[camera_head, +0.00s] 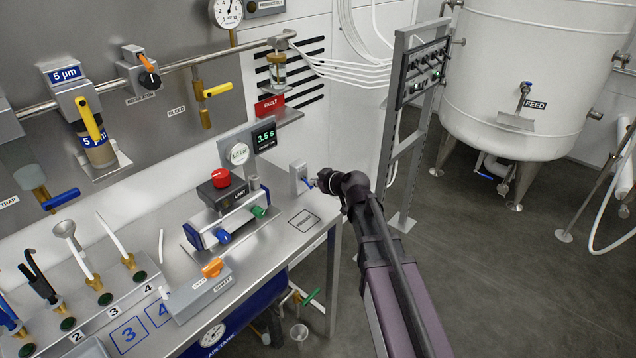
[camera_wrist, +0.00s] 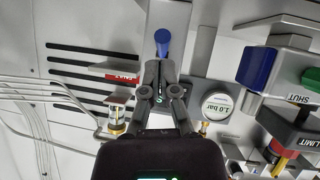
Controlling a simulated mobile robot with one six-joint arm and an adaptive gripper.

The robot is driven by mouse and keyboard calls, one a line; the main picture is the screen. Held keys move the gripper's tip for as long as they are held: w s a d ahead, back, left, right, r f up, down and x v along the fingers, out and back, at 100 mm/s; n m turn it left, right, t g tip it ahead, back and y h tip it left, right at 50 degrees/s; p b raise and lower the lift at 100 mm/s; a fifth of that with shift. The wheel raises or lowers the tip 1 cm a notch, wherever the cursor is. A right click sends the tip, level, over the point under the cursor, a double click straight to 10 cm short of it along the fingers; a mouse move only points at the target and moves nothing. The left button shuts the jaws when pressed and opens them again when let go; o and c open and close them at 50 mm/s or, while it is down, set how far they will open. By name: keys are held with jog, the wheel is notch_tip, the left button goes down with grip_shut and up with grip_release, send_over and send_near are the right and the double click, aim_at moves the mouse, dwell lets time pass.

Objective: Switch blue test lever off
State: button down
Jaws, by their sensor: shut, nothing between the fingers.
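The blue test lever (camera_wrist: 162,40) shows in the wrist view just beyond my gripper's fingertips, on a grey plate (camera_wrist: 178,17). In the head view its small grey box (camera_head: 299,178) stands at the right end of the steel bench, and only a bit of blue shows beside my gripper (camera_head: 320,182). In the wrist view my gripper (camera_wrist: 160,66) is shut and empty, its fingertips pointing at the lever's lower end. I cannot tell whether they touch it. The fingers hide part of the plate.
A round pressure gauge (camera_head: 239,153) and a timer display (camera_head: 265,136) stand left of the lever box. A clamp unit with a red knob (camera_head: 221,177) sits on the bench (camera_head: 268,244). A grey panel stand (camera_head: 404,145) rises behind my arm.

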jog(key=shift+a, duration=0.15)
jog(key=shift+w+a+r+p, duration=0.35)
jog(key=shift+w+a, duration=0.1)
jog(key=shift+a, duration=0.1)
dwell(0.3)
jog(key=shift+r, duration=0.15)
jog(key=p+v, duration=0.6)
jog(key=v, duration=0.7)
jog(key=shift+s, duration=0.1)
dwell(0.4)
